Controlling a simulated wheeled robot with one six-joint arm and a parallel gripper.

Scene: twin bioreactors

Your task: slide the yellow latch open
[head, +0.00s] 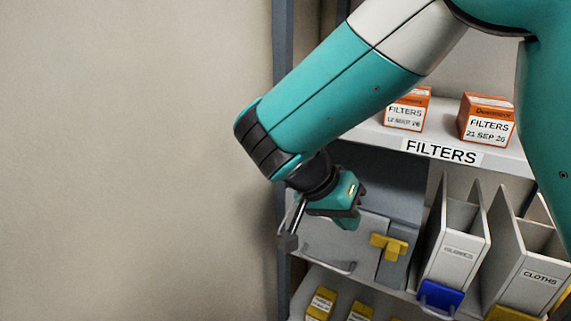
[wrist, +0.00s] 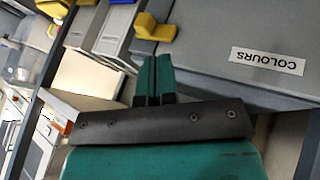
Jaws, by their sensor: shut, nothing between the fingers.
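The yellow latch (head: 389,246) is a small T-shaped piece on the front of a grey box (head: 330,240) on the shelf. It also shows in the wrist view (wrist: 155,30), at the box's edge, near an upside-down COLOURS label. My gripper (head: 347,220) is in front of the box, to the left of the latch and slightly above it in the head view. In the wrist view its two teal fingers (wrist: 154,62) are together with nothing between them. Their tips appear just below the latch in the picture; I cannot tell whether they touch it.
Open grey bins stand right of the box, one labelled CLOTHS (head: 540,277), one with a blue front piece (head: 440,295). Orange FILTERS boxes (head: 487,119) sit on the shelf above. Yellow boxes (head: 320,303) stand below. A grey upright (head: 281,130) runs at left, beside a bare wall.

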